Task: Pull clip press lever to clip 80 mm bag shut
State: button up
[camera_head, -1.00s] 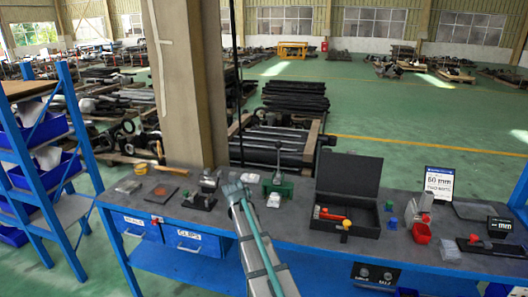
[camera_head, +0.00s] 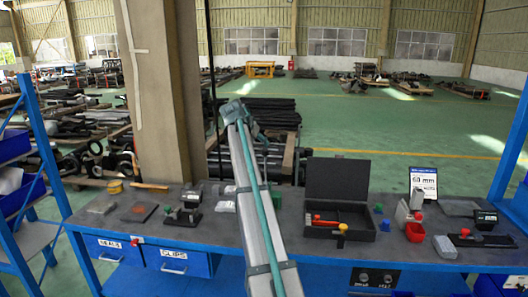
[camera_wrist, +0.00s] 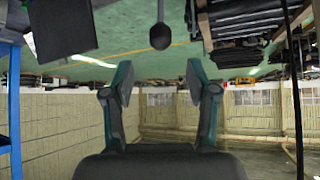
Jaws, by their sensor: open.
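My gripper (camera_wrist: 157,82) is open and empty in the wrist view, its two fingers wide apart. A dark round knob on a thin rod (camera_wrist: 160,36), apparently the press lever's end, shows above the gap between the fingertips, apart from both. In the head view my arm crosses the middle of the bench and hides the green press; my gripper's end (camera_head: 240,110) is raised, its fingers too small to read. A small white item (camera_head: 226,206), perhaps a bag, lies left of my arm. A sign (camera_head: 424,182) reads 80 mm or 60 mm, unclear.
An open black case (camera_head: 340,172) with a red-ended tool stands right of my arm; its lid shows in the wrist view (camera_wrist: 60,28). A small black press (camera_head: 184,211) stands left. A pillar (camera_head: 160,90) rises behind.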

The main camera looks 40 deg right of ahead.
aim_at(265, 150)
jog(key=p+x, duration=0.2)
jog(key=x, duration=0.6)
jog(key=shift+w+d+f, duration=0.1)
jog(key=shift+f, duration=0.15)
grip_shut()
